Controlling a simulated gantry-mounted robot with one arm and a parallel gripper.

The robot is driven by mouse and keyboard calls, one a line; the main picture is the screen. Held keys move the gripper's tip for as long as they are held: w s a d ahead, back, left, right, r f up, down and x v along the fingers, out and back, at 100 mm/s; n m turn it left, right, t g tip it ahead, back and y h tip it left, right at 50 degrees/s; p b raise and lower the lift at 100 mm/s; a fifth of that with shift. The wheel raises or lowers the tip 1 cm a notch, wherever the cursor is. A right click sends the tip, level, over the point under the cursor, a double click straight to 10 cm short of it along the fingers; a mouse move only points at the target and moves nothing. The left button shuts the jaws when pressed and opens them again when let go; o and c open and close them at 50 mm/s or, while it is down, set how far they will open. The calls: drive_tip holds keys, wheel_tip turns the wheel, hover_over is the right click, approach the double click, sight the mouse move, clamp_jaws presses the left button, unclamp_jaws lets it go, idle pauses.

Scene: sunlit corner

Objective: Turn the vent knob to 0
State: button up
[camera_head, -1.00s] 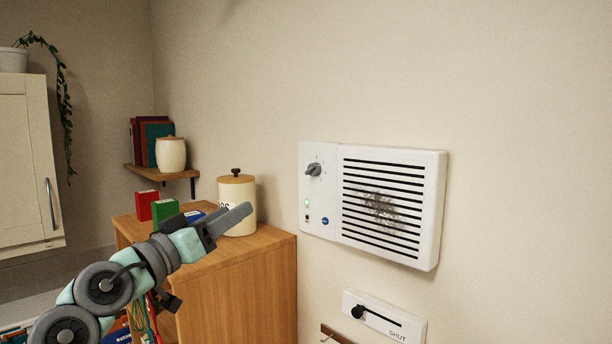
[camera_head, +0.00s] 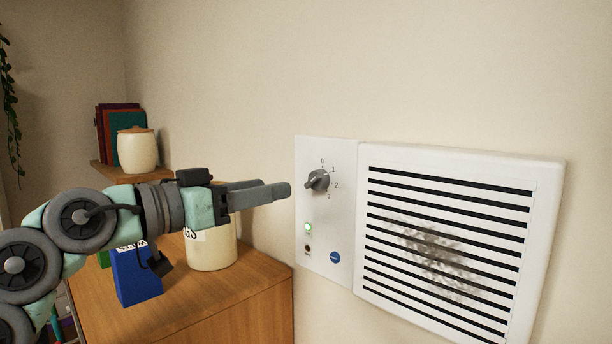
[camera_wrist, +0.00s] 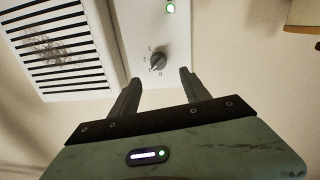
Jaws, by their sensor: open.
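The vent knob (camera_head: 318,181) is a grey dial on the white control panel (camera_head: 312,225) at the left of the wall vent. Small marks 0 to 3 run from its top down its right side. I cannot tell surely which mark it points to. My gripper (camera_head: 281,187) is level with the knob, just left of it in the head view, fingers pointing at the panel. In the wrist view the knob (camera_wrist: 158,61) lies ahead, between the lines of the two open fingers (camera_wrist: 160,77). The fingers look empty and apart from the knob.
The slotted vent grille (camera_head: 450,240), with a dark smudge, fills the right. A green light (camera_head: 308,227) glows below the knob. A wooden cabinet (camera_head: 225,310) with a blue box (camera_head: 136,275) and a cream jar (camera_head: 212,248) stands below my arm. A shelf holds another jar (camera_head: 137,150).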

sight(309, 181)
drive_tip(key=p+x, duration=0.2)
drive_tip(key=x, duration=0.7)
drive_tip(key=shift+d, duration=0.15)
clamp_jaws()
idle(0.3)
